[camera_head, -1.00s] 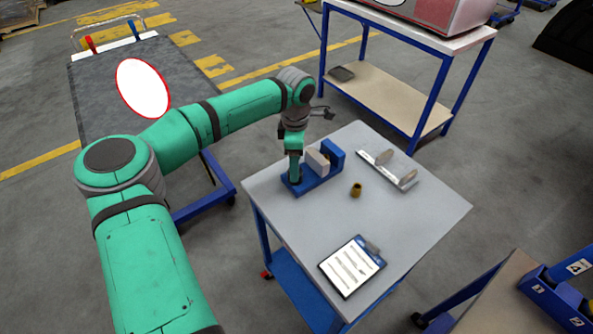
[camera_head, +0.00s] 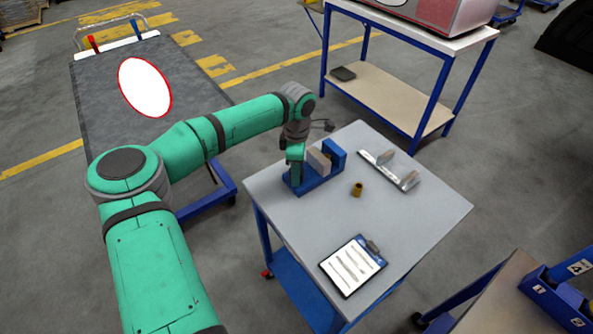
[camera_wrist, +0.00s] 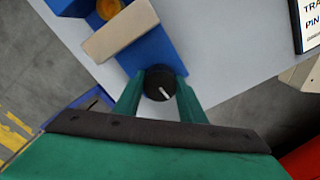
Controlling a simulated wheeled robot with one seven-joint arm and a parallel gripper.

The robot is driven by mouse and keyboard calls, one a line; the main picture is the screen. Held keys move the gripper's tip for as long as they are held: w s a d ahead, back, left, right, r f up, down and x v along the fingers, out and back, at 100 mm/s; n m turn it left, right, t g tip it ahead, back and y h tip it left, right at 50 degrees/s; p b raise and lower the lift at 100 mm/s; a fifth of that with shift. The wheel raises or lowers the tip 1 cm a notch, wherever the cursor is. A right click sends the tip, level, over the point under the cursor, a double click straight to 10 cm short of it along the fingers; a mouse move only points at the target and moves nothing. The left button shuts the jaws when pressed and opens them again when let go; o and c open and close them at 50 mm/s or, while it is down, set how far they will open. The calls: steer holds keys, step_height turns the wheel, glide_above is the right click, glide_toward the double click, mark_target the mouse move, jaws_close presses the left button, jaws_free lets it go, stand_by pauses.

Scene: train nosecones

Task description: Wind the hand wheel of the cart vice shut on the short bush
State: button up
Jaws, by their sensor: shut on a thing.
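The blue cart vice (camera_head: 318,182) stands at the table's far left corner, with a pale moving jaw (camera_wrist: 122,30) and a blue fixed jaw (camera_wrist: 70,4). A yellow-brown bush (camera_wrist: 108,8), partly cut off by the wrist view's top edge, sits between these jaws. I cannot tell whether the pale jaw touches it. The black hand wheel (camera_wrist: 160,82), with a white mark, is at the vice's near end. My gripper (camera_wrist: 158,92) points down with its green fingers on either side of the wheel, shut on it. The wheel is hidden in the head view.
Another brass-coloured bush (camera_head: 357,189) stands on the grey table (camera_head: 420,220), right of the vice. A metal holder (camera_head: 388,170) lies behind it and a clipboard (camera_head: 352,265) lies at the front. The table's right side is clear. A shelf cart (camera_head: 400,90) stands behind.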

steer(key=shift+w+m, duration=0.1)
steer(key=shift+m, duration=0.7)
steer(key=o, duration=1.1)
steer(key=shift+c, duration=0.2)
steer(key=shift+r, duration=0.5)
step_height(320, 180, up, 10)
steer(key=shift+f, duration=0.1)
